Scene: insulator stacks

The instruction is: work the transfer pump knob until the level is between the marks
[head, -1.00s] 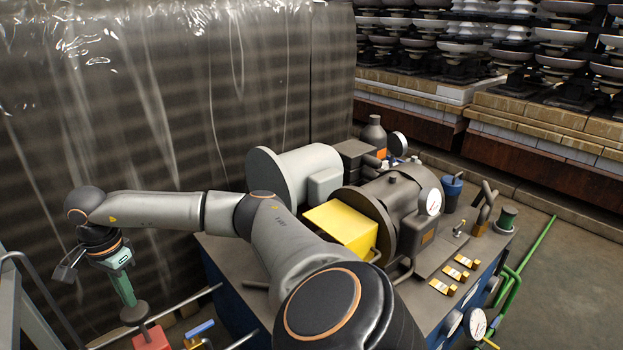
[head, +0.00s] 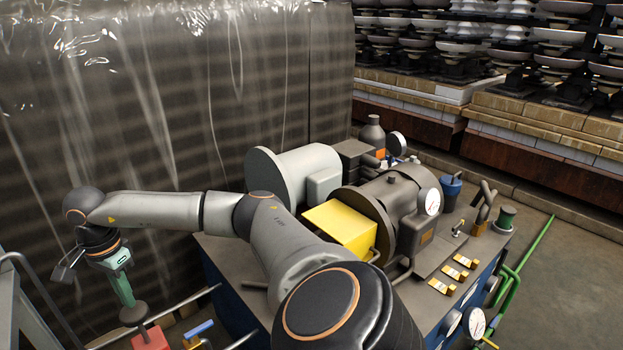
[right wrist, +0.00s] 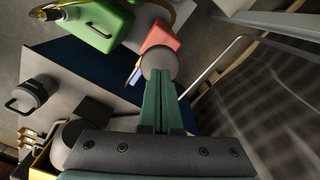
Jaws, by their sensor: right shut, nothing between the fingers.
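My right gripper (head: 128,303) reaches down at the lower left of the head view, its green fingers shut with nothing between them. A round dark grey knob (head: 134,315) sits at their tips, on top of a red block (head: 151,338). In the right wrist view the closed fingers (right wrist: 162,88) end at the knob (right wrist: 157,60), and the red block (right wrist: 162,35) is behind it. The tips look to be touching or very near the knob; I cannot tell which. I cannot make out a level or its marks. My left gripper is out of view.
A machine skid with a yellow guard (head: 342,226), a grey motor (head: 290,175) and a dial gauge (head: 432,202) fills the middle. A blue lever (head: 199,329) and pale pipes lie near the red block. A plastic curtain (head: 150,110) hangs behind my arm.

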